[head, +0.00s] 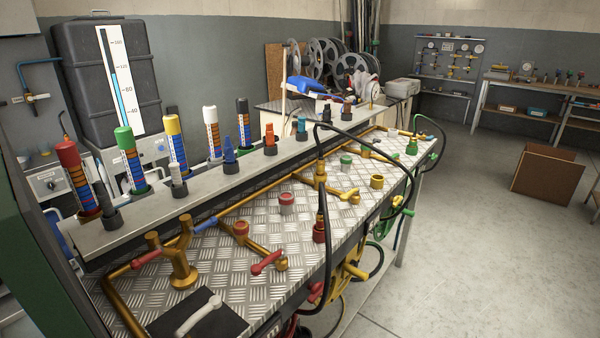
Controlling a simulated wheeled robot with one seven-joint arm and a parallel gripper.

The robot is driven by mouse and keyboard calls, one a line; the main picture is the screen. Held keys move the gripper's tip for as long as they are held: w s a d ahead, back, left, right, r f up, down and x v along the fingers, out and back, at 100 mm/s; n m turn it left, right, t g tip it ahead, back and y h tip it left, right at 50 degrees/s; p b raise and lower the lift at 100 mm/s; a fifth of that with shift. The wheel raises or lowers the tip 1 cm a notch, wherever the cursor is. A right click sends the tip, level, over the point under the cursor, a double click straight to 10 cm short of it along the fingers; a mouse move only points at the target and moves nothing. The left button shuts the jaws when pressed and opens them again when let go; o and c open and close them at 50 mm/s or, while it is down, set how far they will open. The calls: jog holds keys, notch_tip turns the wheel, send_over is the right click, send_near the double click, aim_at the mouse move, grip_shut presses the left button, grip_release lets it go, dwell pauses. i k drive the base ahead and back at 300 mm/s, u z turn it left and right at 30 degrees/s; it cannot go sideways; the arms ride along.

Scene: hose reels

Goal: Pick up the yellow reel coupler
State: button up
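What looks like the yellow reel coupler (320,181) stands near the middle of the tread-plate bench, at the lower end of a black hose that arches up and over to the right. It is close in colour to the brass pipes around it, so its outline is hard to tell. A separate short yellow cup (377,181) stands on the plate to its right. Part of a yellow reel (352,277) shows below the bench's front edge, partly hidden by hoses. My gripper is not in view.
A red coupler (319,231) with a hose stands nearer, a green coupler (411,147) farther right. Red (287,203) and green (346,161) cups, brass pipes and a red-handled valve (267,262) crowd the bench (215,255).

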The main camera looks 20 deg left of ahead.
aim_at(320, 160)
jog(key=u, duration=0.05)
jog(key=i, duration=1)
jog(key=z, duration=0.05)
